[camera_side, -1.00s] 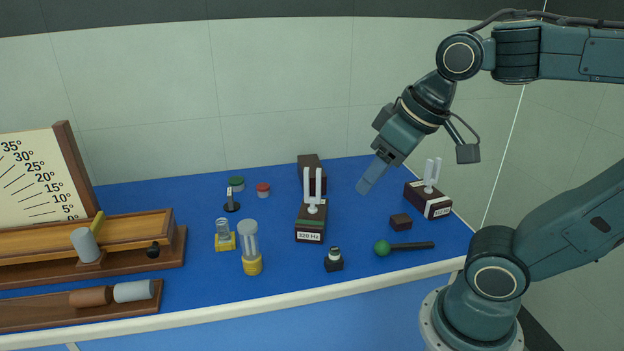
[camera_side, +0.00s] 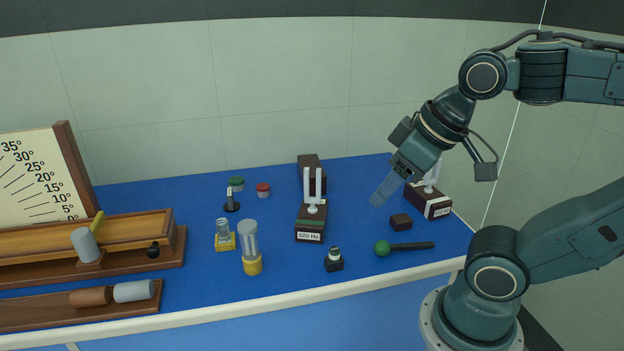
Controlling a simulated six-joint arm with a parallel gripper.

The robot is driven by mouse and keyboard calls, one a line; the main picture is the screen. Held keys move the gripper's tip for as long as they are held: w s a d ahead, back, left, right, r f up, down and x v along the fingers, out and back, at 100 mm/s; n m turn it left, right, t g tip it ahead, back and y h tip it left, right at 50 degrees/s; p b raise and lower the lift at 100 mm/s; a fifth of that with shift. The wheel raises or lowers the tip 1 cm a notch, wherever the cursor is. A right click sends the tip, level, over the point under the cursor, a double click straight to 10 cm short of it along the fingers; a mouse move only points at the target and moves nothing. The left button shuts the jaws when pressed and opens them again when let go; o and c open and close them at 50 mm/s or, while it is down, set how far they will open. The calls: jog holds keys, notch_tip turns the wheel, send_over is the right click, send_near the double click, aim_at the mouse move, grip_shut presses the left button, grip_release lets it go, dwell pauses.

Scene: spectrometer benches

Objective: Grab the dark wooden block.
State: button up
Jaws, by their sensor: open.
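The dark wooden block (camera_side: 401,222) is a small dark brown cube on the blue bench top at the right. It stands just behind the green-headed mallet and in front of the right tuning fork box. My gripper (camera_side: 380,199) is above the bench, up and to the left of the block in the picture, and points down and to the left. Its jaws are open with nothing visible between them. The gap between the fingers is hard to make out from this side. The block is in full view and apart from my gripper.
A mallet (camera_side: 404,247) lies in front of the block. A tuning fork box (camera_side: 428,200) stands behind it, partly hidden by my gripper. Another fork box (camera_side: 310,221) labelled 320 Hz is to the left. A small black-based item (camera_side: 334,260) stands near the front edge.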

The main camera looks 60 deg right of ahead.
jog(key=shift+o, duration=1.4)
jog(key=shift+w, duration=0.1)
jog(key=n+g+h, duration=0.5)
jog(key=g+h, duration=0.2)
jog(key=g, duration=0.4)
send_near(396, 218)
jog(key=f+n+g+h, duration=0.1)
jog(key=f, duration=0.1)
jog(key=d+f+n+g+h, duration=0.1)
jog(key=n+g, duration=0.1)
jog(key=shift+f, duration=0.4)
jog(key=shift+s+d+f+n+g+h, duration=0.45)
jog(key=shift+s+f+n+h, duration=0.1)
jog(key=shift+f+n, duration=0.15)
